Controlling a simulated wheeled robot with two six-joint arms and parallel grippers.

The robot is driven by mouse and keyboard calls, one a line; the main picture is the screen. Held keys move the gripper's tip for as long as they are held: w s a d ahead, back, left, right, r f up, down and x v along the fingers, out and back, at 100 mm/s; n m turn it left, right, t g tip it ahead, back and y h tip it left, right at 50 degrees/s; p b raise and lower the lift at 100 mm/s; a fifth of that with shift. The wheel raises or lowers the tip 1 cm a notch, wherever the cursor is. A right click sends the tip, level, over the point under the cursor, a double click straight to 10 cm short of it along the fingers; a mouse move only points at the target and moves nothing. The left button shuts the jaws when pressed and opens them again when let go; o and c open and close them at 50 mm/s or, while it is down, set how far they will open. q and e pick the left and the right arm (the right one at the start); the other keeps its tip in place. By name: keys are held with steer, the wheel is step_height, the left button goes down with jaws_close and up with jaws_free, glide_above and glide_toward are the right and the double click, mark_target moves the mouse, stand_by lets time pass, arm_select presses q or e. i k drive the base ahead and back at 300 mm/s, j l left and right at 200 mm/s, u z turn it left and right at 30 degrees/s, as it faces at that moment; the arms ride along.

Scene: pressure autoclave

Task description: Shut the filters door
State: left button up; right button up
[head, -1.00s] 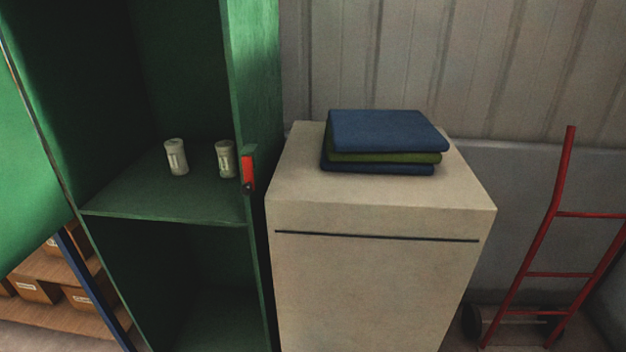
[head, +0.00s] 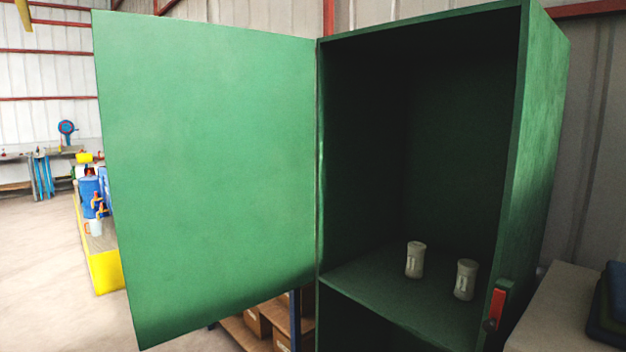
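The filters door (head: 210,170) is a flat green panel. It stands wide open in the head view, swung out to the left of the green cabinet (head: 545,130) on its left-side hinge edge. The cabinet's front opening is uncovered. Two pale cylindrical filters, a left one (head: 415,260) and a right one (head: 466,280), stand upright on the inner shelf (head: 375,290). A red latch (head: 497,308) sits on the cabinet's right front edge. Neither of my grippers shows in the view.
A beige box-shaped cabinet (head: 565,310) with folded cloths (head: 610,310) stands at the right. Wooden shelving with boxes (head: 258,322) is partly visible below the door. A yellow-edged bench (head: 103,268) stands behind at the left. The floor (head: 45,270) at far left looks clear.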

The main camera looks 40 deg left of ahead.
mark_target(209, 130)
steer(key=j+z, duration=0.1)
steer(key=j, duration=1.05)
steer(key=j+z, duration=0.15)
steer(key=j, duration=0.4)
steer(key=j+z, duration=0.1)
steer(key=j, duration=0.45)
steer(key=k+j, duration=0.1)
steer(key=j, duration=0.45)
steer(key=j+z, duration=0.15)
steer(key=j, duration=0.4)
steer(key=k+j+z, duration=0.1)
steer(key=j, duration=0.45)
steer(key=k+j, duration=0.15)
steer(key=j, duration=0.4)
steer(key=j+z, duration=0.2)
steer(key=z, duration=0.3)
steer(key=j+z, duration=0.25)
steer(key=z, duration=0.25)
